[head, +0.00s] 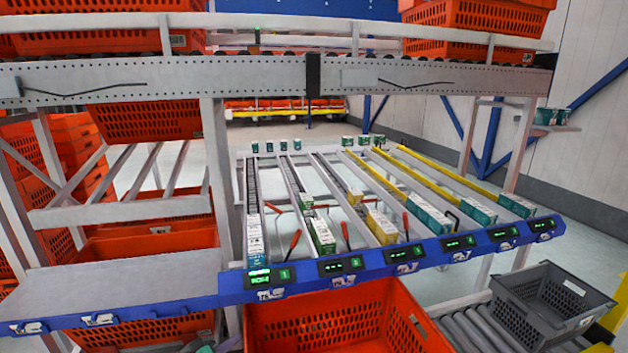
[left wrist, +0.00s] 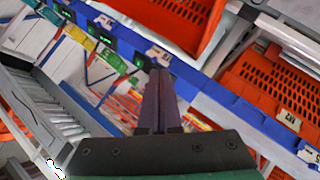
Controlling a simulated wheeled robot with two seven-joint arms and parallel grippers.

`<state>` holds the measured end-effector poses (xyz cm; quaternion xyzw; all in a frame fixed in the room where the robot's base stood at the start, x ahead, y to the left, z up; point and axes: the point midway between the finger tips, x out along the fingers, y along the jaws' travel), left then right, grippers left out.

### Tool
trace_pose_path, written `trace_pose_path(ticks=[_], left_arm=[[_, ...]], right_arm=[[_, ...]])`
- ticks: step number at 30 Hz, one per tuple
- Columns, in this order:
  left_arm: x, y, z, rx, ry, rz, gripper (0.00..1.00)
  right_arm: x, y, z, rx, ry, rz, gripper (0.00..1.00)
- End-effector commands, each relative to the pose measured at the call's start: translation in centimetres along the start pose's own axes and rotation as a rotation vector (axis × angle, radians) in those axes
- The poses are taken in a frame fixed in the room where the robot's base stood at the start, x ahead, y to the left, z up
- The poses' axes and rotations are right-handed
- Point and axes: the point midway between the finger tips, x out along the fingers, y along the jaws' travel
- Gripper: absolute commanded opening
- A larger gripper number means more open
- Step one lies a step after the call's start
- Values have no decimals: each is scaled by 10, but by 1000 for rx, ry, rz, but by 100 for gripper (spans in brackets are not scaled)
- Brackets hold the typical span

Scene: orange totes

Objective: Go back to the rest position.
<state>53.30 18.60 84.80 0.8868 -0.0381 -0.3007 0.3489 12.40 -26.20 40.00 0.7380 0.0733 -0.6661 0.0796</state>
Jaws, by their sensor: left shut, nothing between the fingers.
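My left gripper (left wrist: 160,78) shows in the left wrist view with its two dark fingers together and nothing between them. Its fingertips appear in front of the blue rail (left wrist: 188,68) of the rack, and I cannot tell how far apart they are. In the head view I cannot make out the left gripper clearly. My right gripper is not in view.
The flow rack's blue front rail (head: 375,262) carries green displays, with boxes (head: 255,235) in the lanes behind. An orange tote (head: 335,322) sits below it. A bare grey shelf (head: 115,283) is at left.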

Motion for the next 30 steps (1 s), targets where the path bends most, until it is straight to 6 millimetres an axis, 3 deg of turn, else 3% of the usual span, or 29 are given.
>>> trace_pose_path(ticks=[9, 21, 30], left_arm=[[-57, -58, 75, 334, -256, -227, 0], [-160, -111, 144, 695, -638, -430, 0], [-102, -168, 194, 689, -681, -437, 0]], right_arm=[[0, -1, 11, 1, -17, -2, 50], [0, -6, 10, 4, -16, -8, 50], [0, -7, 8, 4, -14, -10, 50]])
